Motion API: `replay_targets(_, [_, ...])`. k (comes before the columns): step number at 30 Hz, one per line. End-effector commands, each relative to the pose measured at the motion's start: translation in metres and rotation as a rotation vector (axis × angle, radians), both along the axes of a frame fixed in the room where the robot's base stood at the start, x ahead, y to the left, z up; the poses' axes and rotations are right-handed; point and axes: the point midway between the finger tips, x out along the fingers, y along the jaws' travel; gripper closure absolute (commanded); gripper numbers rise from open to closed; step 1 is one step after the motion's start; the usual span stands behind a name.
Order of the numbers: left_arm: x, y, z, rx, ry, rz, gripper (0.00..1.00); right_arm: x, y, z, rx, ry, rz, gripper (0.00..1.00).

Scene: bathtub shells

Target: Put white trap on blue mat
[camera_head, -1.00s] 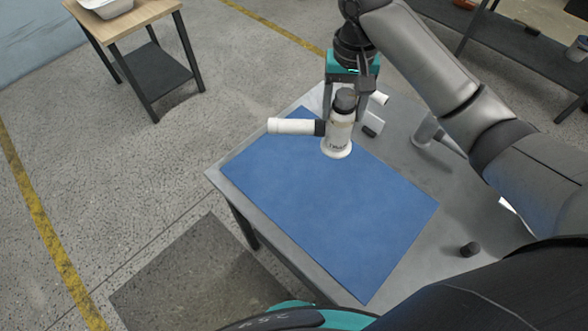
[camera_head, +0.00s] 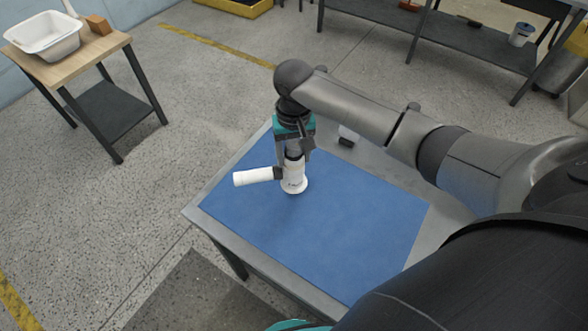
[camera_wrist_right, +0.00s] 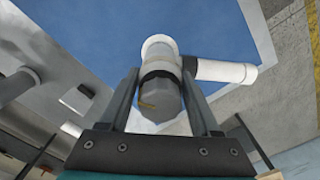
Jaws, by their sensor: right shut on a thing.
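The white trap (camera_head: 293,178) is upright, with a dark collar and a white side pipe (camera_head: 252,177) pointing left in the head view. It appears over the far part of the blue mat (camera_head: 320,230); I cannot tell whether its base touches. My right gripper (camera_head: 294,153) comes from above and is shut on the trap's upper part. In the right wrist view, the fingers (camera_wrist_right: 162,95) flank the trap's grey end, and the side pipe (camera_wrist_right: 222,71) points right over the mat's edge (camera_wrist_right: 262,35). My left gripper is not in view.
The mat lies on a grey table (camera_head: 196,211). A small white and dark item (camera_head: 347,137) stands behind the mat. A wooden side table (camera_head: 105,58) with a white basin (camera_head: 43,36) stands far left. Much of the mat's near part is clear.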

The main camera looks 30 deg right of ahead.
Motion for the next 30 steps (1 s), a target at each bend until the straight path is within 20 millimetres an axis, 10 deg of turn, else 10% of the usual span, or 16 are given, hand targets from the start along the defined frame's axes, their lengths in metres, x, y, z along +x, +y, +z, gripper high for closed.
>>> replay_targets(12, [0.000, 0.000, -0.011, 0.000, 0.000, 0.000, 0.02, 0.000, 0.000, -0.050, -0.001, 0.001, 0.000, 1.00])
replay_targets(26, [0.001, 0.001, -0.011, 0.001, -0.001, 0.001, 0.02, 0.000, 0.000, -0.058, 0.000, 0.000, 0.000, 1.00])
replay_targets(27, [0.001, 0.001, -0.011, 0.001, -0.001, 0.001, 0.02, 0.000, 0.000, -0.057, 0.000, 0.000, 0.000, 0.32])
replay_targets(30, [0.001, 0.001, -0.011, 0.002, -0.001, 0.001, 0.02, 0.000, 0.000, -0.057, 0.000, 0.000, 0.000, 0.20])
